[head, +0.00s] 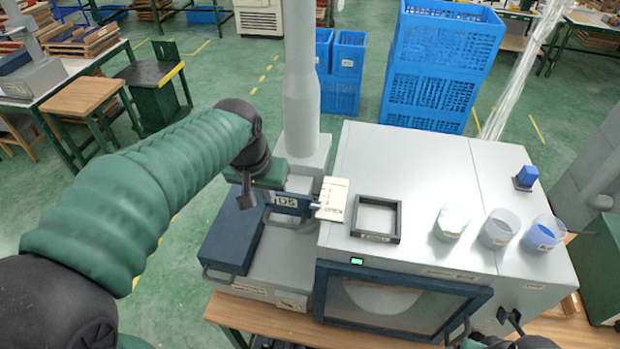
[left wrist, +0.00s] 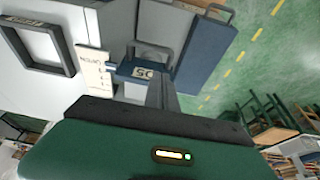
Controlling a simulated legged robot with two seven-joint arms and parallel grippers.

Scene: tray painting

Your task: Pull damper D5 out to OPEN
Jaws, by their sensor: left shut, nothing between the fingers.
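Damper D5 (head: 290,203) is a small blue slide with a D5 label, set at the foot of the grey duct. A cream marked plate (head: 333,198) lies at its right end. My left gripper (head: 248,192) is shut and empty, pointing down at the damper's left end. In the left wrist view, the D5 label (left wrist: 145,72) shows just beyond my left finger (left wrist: 157,95), with a grey loop behind it. I cannot tell whether finger and damper touch. Part of my right gripper (head: 503,336) shows at the bottom edge, its jaws unclear.
The grey duct (head: 301,85) rises behind the damper. A dark blue box (head: 232,232) is at left. On the grey cabinet (head: 425,165) are a dark square frame (head: 377,237), several cups and a blue block (head: 526,176). Blue crates (head: 440,75) stand behind.

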